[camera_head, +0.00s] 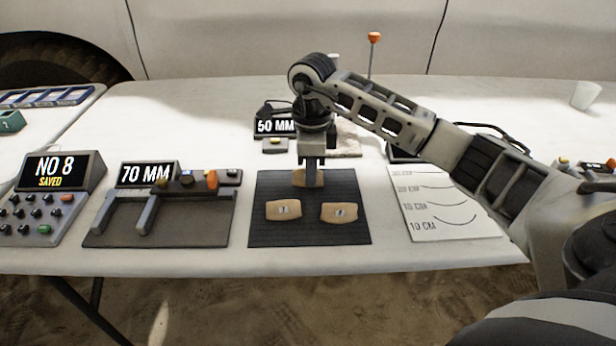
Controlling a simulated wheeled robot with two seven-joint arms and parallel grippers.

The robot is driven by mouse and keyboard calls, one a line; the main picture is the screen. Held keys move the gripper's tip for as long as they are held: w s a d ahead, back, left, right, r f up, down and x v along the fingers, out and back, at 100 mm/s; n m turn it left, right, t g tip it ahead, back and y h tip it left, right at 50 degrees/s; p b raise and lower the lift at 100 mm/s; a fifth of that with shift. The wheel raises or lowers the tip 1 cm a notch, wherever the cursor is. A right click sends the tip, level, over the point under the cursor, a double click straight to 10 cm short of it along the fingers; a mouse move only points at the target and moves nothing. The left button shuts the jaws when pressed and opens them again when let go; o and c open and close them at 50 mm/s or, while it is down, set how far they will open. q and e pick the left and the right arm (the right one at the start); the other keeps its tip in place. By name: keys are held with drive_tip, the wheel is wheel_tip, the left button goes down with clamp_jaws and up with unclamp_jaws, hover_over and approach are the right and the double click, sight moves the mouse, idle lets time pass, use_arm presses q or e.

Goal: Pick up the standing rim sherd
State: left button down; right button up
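Three tan sherds are on the dark ribbed mat (270,238). Two sherds, the front left one (283,211) and the front right one (339,212), lie on the mat with small marked labels. The rear sherd (308,179) is at the back of the mat, partly hidden behind my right gripper. It may be the standing rim sherd, but its pose is hard to tell. My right gripper (312,176) points straight down at this rear sherd, with its fingertips at or just in front of it. The finger gap is too small to read. My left gripper is not in view.
A caliper device (190,225) reading 70 MM and a keypad (35,215) reading NO 8 SAVED stand left. A 50 MM display (275,126) is behind the mat. A curve chart (445,218) lies right. An orange-topped rod (372,50) rises behind my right arm.

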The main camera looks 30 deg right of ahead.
clamp_jaws()
drive_tip(key=shift+r, duration=0.1)
